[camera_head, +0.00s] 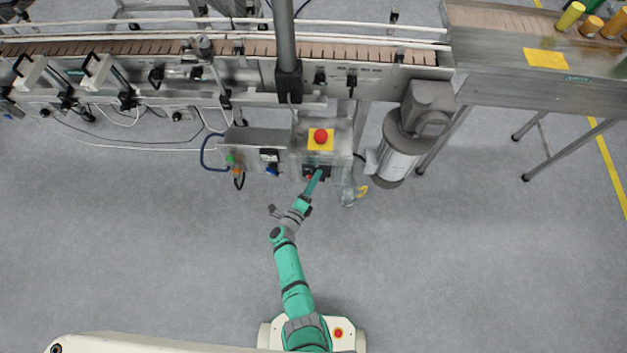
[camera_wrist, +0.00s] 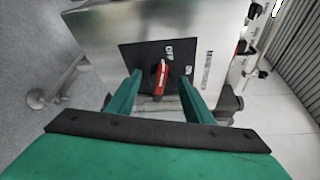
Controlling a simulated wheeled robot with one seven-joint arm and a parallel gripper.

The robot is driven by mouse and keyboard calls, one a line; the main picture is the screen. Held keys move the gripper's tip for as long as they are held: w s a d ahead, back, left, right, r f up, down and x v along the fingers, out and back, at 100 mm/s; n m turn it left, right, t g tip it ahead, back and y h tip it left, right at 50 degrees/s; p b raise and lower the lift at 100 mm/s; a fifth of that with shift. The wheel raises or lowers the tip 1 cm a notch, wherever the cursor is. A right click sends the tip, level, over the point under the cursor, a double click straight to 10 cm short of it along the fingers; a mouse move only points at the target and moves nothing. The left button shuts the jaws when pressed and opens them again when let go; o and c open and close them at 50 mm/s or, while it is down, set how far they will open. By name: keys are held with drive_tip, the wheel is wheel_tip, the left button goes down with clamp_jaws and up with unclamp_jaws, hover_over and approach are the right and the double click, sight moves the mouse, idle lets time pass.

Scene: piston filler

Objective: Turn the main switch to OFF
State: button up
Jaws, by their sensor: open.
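The main switch is a red handle (camera_wrist: 161,79) on a black plate (camera_wrist: 140,54) with OFF and ON lettering, fixed to a metal box (camera_wrist: 215,25). In the wrist view the handle stands roughly upright in the picture, and the OFF lettering is above it, the ON lettering to its right. My gripper (camera_wrist: 160,82) is open, its two green fingers on either side of the handle with gaps visible. Whether a finger touches the handle I cannot tell. In the head view my gripper (camera_head: 317,176) reaches the front of the box, below a red emergency button (camera_head: 320,136) on yellow.
A control box (camera_head: 255,145) with small buttons stands to the left. A grey motor (camera_head: 400,150) stands to the right, and a cable with a yellow end (camera_head: 362,192) hangs beside the switch box. The conveyor (camera_head: 180,48) runs behind. The floor (camera_head: 130,250) in front is clear.

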drive_tip(key=c, duration=1)
drive_tip(key=shift+f+n+t+h, duration=0.15)
drive_tip(key=shift+n+t+h, duration=0.3)
drive_tip(key=shift+n, duration=0.95)
drive_tip(key=shift+c, duration=0.2)
drive_tip(key=o, duration=1)
drive_tip(key=shift+o, duration=0.2)
drive_tip(key=v, duration=1.1)
